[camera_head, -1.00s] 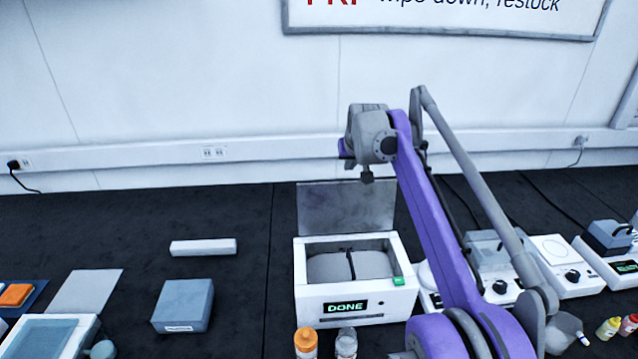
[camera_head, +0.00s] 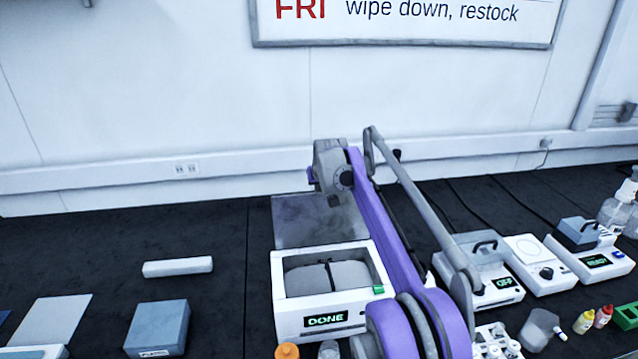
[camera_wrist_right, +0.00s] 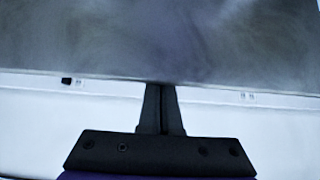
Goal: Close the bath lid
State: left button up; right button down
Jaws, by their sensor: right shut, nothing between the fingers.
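The bath (camera_head: 293,322) is a white box with a green "DONE" display. Its grey lid (camera_head: 300,226) stands open, upright along the back edge, and the bath's inside shows. My right arm reaches over the bath's right side. My right gripper (camera_head: 334,201) is at the lid's upper edge, partly hidden by its own wrist. In the right wrist view the gripper (camera_wrist_right: 160,88) is shut and empty, with its fingertips at the edge of the grey lid panel (camera_wrist_right: 150,40). I cannot tell whether they touch it. My left gripper is out of view.
A blue-grey block (camera_head: 157,328) and a white bar (camera_head: 178,267) lie left of the bath. Devices reading "OFF" (camera_head: 483,285) and "READY" (camera_head: 590,262) stand to the right. An orange-capped bottle (camera_head: 287,351) stands in front. The wall is close behind.

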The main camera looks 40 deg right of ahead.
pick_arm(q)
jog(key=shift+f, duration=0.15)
pick_arm(e)
jog(key=shift+s+a, duration=0.45)
jog(key=shift+s, duration=0.4)
jog(key=shift+s, duration=0.1)
